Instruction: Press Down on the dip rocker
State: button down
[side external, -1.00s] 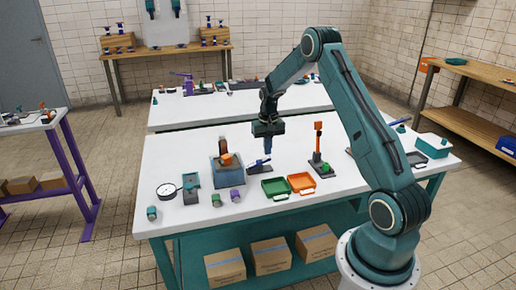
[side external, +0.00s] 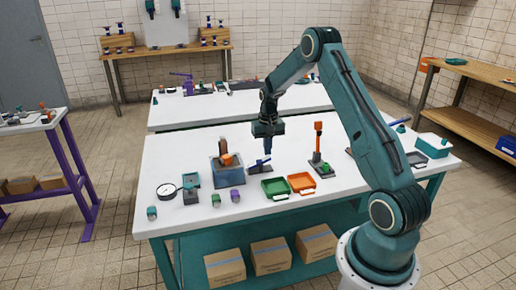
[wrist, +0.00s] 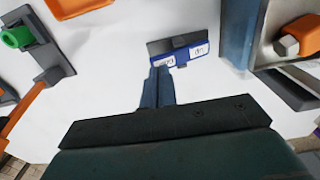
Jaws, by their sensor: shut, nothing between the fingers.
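The dip rocker is a blue rocker plate (wrist: 181,56) with two white labels on a dark grey base. The labels look upside down in the wrist view; the right one seems to read Up, and the left one is hard to read. In the side view the rocker (side external: 259,162) stands on the white table, right of the blue tank. My gripper (wrist: 158,72) is shut and empty, pointing down, with its tips at the left-label end of the rocker. In the side view my gripper (side external: 267,151) is right over the rocker's right end; I cannot tell whether it touches.
A blue open tank (side external: 227,174) with an orange part stands left of the rocker. A green tray (side external: 275,188) and an orange tray (side external: 302,184) lie in front and to the right. An upright orange lever (side external: 318,140) on a dark base stands further right.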

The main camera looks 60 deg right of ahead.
aim_at(268, 158)
jog(key=shift+s+a+f, duration=0.1)
jog(key=shift+f, duration=1.7)
jog(key=shift+r, duration=0.1)
dwell(0.3)
jog(key=shift+r, duration=4.3)
